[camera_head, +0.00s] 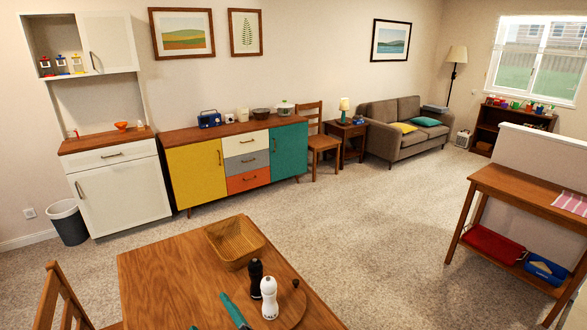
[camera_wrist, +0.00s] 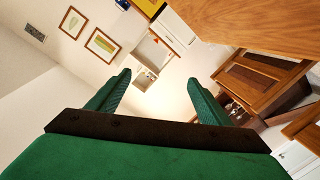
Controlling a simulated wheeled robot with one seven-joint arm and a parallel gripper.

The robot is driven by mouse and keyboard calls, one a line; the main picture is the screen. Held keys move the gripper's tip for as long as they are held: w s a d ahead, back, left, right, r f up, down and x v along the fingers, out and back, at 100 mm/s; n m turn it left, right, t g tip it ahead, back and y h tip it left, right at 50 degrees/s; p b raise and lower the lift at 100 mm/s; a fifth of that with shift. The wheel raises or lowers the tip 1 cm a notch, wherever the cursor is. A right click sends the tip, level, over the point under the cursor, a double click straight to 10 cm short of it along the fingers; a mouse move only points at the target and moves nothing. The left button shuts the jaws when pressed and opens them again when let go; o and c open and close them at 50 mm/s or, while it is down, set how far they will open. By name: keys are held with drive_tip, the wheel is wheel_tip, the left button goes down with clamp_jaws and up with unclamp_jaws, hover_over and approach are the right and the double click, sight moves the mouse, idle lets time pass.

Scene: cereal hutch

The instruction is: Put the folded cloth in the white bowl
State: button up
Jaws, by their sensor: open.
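A pink and white striped cloth (camera_head: 571,203) lies flat on the wooden console table at the right in the head view. A small whitish bowl-like vessel (camera_head: 243,114) stands on the long sideboard; it is too small to be sure it is the white bowl. My gripper (camera_wrist: 158,82) is open, with its green fingers apart and nothing between them in the wrist view. Green parts that look like its fingers show at the bottom of the head view, over the near table and far from the cloth. Neither cloth nor bowl is clear in the wrist view.
The near wooden table (camera_head: 160,270) holds a wicker basket (camera_head: 235,243), a black mill (camera_head: 256,272) and a white salt mill (camera_head: 269,298). The console table (camera_head: 510,190) has a red item and a blue item on its lower shelf. Open carpet (camera_head: 380,230) lies between the tables.

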drive_tip(key=s+d+f+m+h, duration=0.3)
drive_tip(key=s+d+f+m, duration=0.1)
drive_tip(key=s, duration=0.5)
drive_tip(key=s+d+f+m+h, duration=0.3)
drive_tip(key=s+d+f+m, duration=0.2)
drive_tip(key=s, duration=0.4)
drive_tip(key=s+d+f+m+t+h, duration=0.1)
drive_tip(key=s+d+f+m+h, duration=0.3)
drive_tip(key=s, duration=0.5)
drive_tip(key=shift+s+d+f+m, duration=0.2)
drive_tip(key=shift+d+f+m, duration=0.15)
drive_tip(key=shift+d+f, duration=0.25)
drive_tip(key=shift+s+d+f+m, duration=0.2)
drive_tip(key=shift+d+f+m, duration=0.2)
drive_tip(key=shift+f, duration=0.25)
drive_tip(key=s+d+r, duration=0.2)
drive_tip(key=s+d, duration=0.2)
drive_tip(key=s, duration=0.4)
drive_tip(key=shift+n, duration=0.35)
